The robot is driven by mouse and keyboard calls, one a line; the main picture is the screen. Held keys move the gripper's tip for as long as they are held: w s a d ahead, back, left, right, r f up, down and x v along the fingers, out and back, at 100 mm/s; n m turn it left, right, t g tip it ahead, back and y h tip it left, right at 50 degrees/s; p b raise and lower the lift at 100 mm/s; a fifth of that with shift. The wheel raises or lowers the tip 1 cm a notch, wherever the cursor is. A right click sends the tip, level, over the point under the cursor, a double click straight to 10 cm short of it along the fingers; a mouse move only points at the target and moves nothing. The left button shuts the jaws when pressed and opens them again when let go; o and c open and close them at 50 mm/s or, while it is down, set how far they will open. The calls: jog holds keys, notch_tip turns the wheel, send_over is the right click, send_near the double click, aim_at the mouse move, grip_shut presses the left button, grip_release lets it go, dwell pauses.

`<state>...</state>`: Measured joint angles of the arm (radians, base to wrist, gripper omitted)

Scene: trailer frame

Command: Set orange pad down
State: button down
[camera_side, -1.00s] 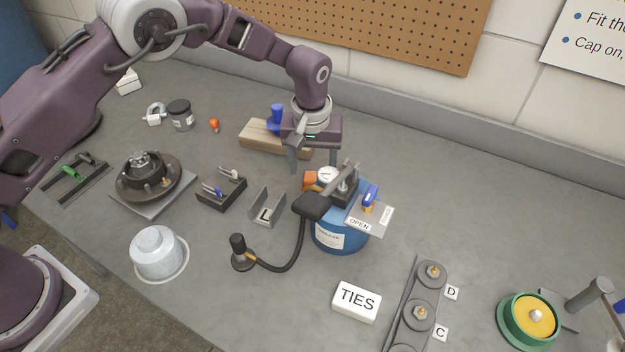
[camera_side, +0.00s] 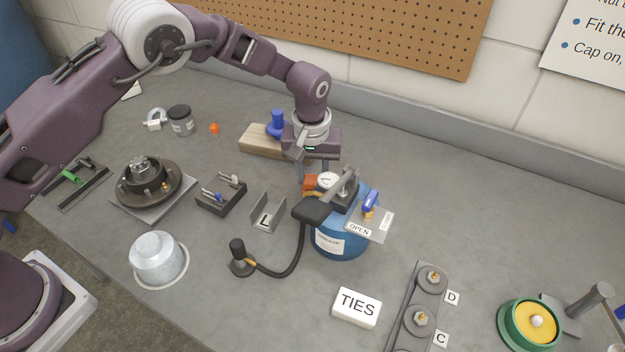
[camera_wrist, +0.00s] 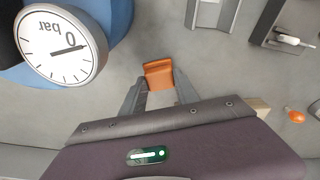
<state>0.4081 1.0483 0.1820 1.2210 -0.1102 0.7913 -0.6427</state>
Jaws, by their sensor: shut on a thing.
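My gripper (camera_side: 312,174) points down behind the blue tank and is shut on the orange pad (camera_side: 309,184). In the wrist view the small orange pad (camera_wrist: 158,74) sits between the two fingertips, with grey bench below it. I cannot tell whether its underside touches anything. In the side view the pad is partly hidden by the gauge and the finger.
The blue tank (camera_side: 342,243) with a round gauge (camera_wrist: 62,45) stands close beside the pad. An OPEN plate (camera_side: 370,224), black hose (camera_side: 290,270), grey L bracket (camera_side: 267,213) and wooden block (camera_side: 258,139) are around.

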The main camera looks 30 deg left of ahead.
aim_at(312, 180)
notch_tip(312, 180, up, 8)
jog(key=shift+r, duration=0.1)
jog(key=s+d+r+m+h, duration=0.1)
jog(key=s+d+r+m, duration=0.15)
jog(key=s+m, duration=0.55)
jog(key=s+d+r+m+g, duration=0.15)
jog(key=s+r+m, duration=0.25)
jog(key=s+m, duration=0.5)
jog(key=s+d+r+m+h, duration=0.1)
jog(key=s+d+r+m, duration=0.3)
jog(key=s, duration=0.7)
jog(key=shift+m, duration=0.7)
jog(key=f, duration=1.2)
jog(key=s+f, duration=0.1)
jog(key=f, duration=0.6)
jog(key=shift+a+f, duration=0.1)
jog(key=shift+a, duration=0.2)
jog(key=shift+f, duration=0.15)
jog(key=c, duration=0.9)
grip_release()
